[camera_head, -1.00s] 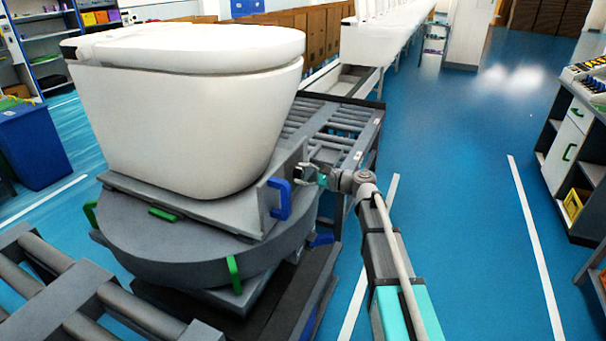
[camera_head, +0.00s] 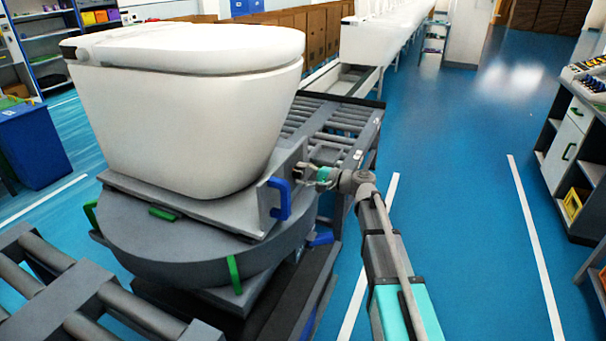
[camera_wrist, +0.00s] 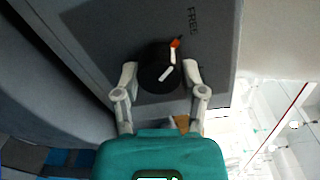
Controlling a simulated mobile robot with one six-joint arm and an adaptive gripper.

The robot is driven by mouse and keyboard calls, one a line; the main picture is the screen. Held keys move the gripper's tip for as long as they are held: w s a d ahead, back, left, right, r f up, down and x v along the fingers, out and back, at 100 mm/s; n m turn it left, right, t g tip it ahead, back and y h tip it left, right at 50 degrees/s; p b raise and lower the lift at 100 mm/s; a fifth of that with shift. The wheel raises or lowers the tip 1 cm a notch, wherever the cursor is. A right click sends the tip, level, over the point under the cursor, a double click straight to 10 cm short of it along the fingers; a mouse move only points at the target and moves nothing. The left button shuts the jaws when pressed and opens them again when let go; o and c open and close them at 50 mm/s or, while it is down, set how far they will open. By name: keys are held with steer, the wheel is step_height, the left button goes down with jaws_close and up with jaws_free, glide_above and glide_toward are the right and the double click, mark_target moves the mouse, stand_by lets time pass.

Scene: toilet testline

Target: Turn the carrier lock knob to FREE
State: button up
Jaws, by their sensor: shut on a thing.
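The black round lock knob (camera_wrist: 157,72) sits on the grey carrier plate (camera_wrist: 90,35) in the wrist view. It has a white bar on its face and an orange-and-white mark at its upper right edge. The printed word FREE (camera_wrist: 193,21) stands on the plate, above and right of the knob. My gripper (camera_wrist: 161,70) has one finger on each side of the knob and is shut on it. In the head view my gripper (camera_head: 301,170) is at the carrier's right side plate, and the knob is not clearly visible there.
A white toilet (camera_head: 180,120) stands on the carrier above a round grey turntable (camera_head: 180,250). A blue handle (camera_head: 280,199) sticks out just left of my gripper. A roller conveyor (camera_head: 335,125) runs behind. The blue floor (camera_head: 450,220) to the right is clear.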

steer(key=o, duration=1.2)
steer(key=shift+c, duration=0.2)
steer(key=shift+m, duration=0.3)
